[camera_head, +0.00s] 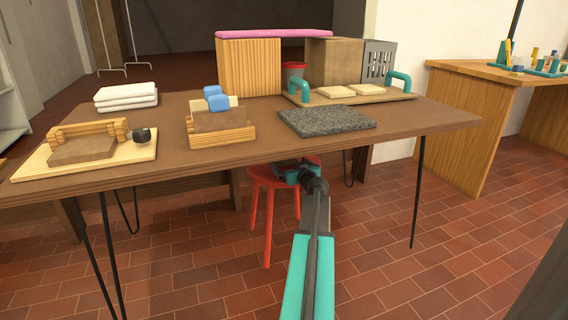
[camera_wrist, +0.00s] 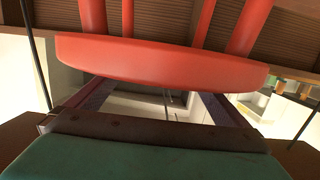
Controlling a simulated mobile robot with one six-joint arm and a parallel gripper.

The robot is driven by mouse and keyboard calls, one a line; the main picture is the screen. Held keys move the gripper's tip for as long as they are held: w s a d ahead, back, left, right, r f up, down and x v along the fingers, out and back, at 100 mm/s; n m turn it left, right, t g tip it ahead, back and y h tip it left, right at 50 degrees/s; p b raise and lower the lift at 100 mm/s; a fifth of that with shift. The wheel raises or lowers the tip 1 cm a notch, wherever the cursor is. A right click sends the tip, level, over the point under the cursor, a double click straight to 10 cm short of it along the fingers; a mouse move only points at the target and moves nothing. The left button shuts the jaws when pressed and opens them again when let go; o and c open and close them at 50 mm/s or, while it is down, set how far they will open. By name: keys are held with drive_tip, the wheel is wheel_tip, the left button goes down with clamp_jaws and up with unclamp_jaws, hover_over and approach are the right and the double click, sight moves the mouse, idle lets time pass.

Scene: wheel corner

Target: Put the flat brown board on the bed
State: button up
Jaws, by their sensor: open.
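A flat brown piece (camera_head: 84,150) lies on a pale wooden base at the table's left, in front of a low wooden rail. Another brown piece (camera_head: 220,120) sits tilted in a wooden holder near the table's middle. I cannot tell which is the named board, or which thing is the bed. My gripper (camera_head: 297,172) is low at the table's front edge, by a red stool, apart from both brown pieces. In the wrist view my gripper (camera_wrist: 152,90) is open and nothing shows held; the red stool seat (camera_wrist: 160,62) fills the view just beyond the fingers, upside down.
The brown table (camera_head: 270,150) also bears a dark speckled slab (camera_head: 326,121), folded white towels (camera_head: 126,96), a tray with teal handles (camera_head: 405,97), and blocks under a pink sheet (camera_head: 272,33). The red stool (camera_head: 266,200) stands below the front edge. Brick floor is open at right.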

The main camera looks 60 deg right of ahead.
sight(286, 162)
drive_tip(key=shift+b+x, duration=0.8)
drive_tip(key=shift+x, duration=1.35)
drive_tip(key=c, duration=1.2)
drive_tip(key=shift+r, duration=0.15)
